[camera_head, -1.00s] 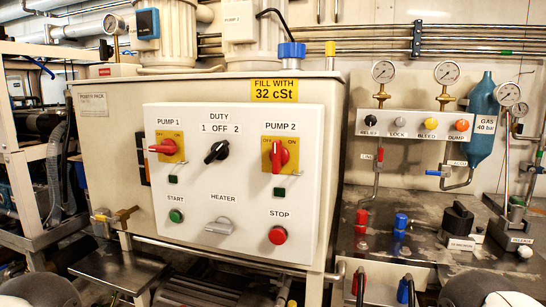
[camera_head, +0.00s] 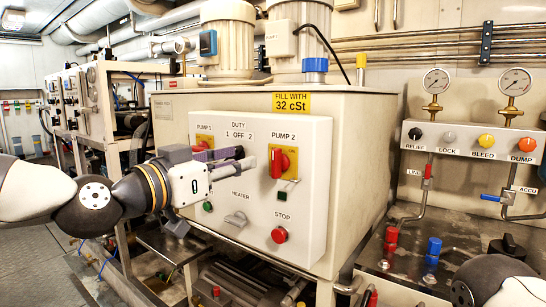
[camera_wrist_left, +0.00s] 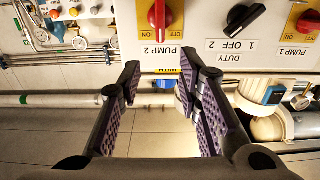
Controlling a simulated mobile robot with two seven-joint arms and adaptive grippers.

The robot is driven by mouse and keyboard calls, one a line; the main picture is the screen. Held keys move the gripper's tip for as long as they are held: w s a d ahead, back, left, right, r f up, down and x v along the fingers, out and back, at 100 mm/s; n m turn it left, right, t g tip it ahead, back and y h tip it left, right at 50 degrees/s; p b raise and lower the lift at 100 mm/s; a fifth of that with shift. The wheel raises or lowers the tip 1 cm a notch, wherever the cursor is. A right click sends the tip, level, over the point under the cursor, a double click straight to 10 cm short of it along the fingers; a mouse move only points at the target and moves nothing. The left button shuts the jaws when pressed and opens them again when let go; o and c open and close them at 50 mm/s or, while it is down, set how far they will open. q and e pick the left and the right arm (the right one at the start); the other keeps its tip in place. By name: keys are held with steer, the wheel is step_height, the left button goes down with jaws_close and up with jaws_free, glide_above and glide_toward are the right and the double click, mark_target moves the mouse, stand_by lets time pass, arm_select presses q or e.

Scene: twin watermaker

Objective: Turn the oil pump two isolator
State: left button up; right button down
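The pump 2 isolator (camera_head: 277,163) is a red handle on a yellow plate at the upper right of the white control panel (camera_head: 304,215). Its handle stands upright. In the left wrist view, which is upside down, the isolator (camera_wrist_left: 160,14) is at the top, beyond the fingers. My left gripper (camera_head: 248,160) is in front of the panel, left of the isolator and apart from it. Its purple-padded fingers are open and empty in the wrist view (camera_wrist_left: 160,82). The pump 1 isolator (camera_head: 202,147) is partly covered by my gripper; the duty knob (camera_wrist_left: 243,18) is hidden in the head view.
The green start button (camera_head: 207,207), heater handle (camera_head: 236,219) and red stop button (camera_head: 279,235) are below on the panel. A gauge panel (camera_head: 470,141) with coloured knobs is at the right. Part of my right arm shows at the lower right.

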mark_target(273, 153)
arm_select(q)
steer(key=x, duration=0.7)
steer(key=b+x, duration=0.1)
steer(key=x, duration=0.3)
steer(key=shift+w+f, duration=0.2)
steer(key=shift+f, duration=0.2)
steer(key=shift+r, duration=0.15)
steer(key=shift+c, duration=0.6)
jaws_close()
